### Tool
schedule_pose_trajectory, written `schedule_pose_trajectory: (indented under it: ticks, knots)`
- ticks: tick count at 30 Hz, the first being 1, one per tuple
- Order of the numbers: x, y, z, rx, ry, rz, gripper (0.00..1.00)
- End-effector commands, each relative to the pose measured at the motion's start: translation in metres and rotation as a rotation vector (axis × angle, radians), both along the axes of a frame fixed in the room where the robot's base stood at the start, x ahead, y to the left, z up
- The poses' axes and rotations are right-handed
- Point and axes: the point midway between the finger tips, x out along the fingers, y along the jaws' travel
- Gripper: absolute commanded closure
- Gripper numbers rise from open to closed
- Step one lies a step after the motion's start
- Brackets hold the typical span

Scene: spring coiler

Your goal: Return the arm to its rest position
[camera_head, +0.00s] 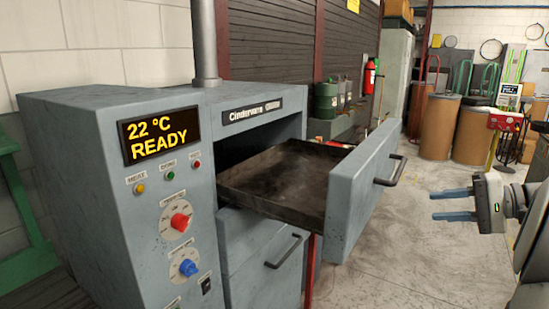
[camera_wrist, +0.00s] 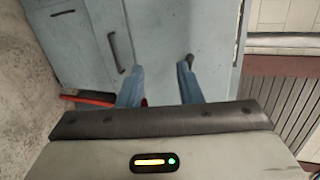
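My gripper (camera_head: 436,204) is at the right of the head view, with its two blue-grey fingers pointing left and clearly apart. Nothing is between them. It stands in open air to the right of the pulled-out drawer (camera_head: 352,205), not touching it. In the wrist view my gripper (camera_wrist: 160,70) also shows spread fingers, with a grey-blue cabinet face (camera_wrist: 150,25) beyond them. A dark handle (camera_wrist: 117,53) shows left of the fingers there.
The grey oven (camera_head: 75,150) has a display (camera_head: 158,136) reading 22 °C READY. The open drawer's dark tray (camera_head: 280,178) looks empty and juts into the room. A lower drawer (camera_head: 260,265) is shut. Brown drums (camera_head: 438,127) stand behind. Concrete floor (camera_head: 400,255) is clear.

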Motion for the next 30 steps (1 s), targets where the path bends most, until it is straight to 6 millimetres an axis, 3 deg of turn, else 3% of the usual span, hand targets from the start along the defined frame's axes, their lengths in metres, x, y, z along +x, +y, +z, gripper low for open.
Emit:
schedule_pose_trajectory:
  ticks: [11, 14, 18, 24, 30]
  knots:
    - [-0.012, 0.108, -0.046, -0.237, 0.238, 0.112, 0.68]
    - [-0.028, 0.145, -0.066, -0.363, 0.307, 0.159, 0.68]
    - [-0.066, 0.193, -0.1, -0.608, 0.368, 0.238, 0.68]
    - [-0.121, 0.227, -0.141, -0.986, 0.312, 0.34, 0.68]
    - [-0.148, 0.234, -0.163, -1.217, 0.18, 0.401, 0.68]
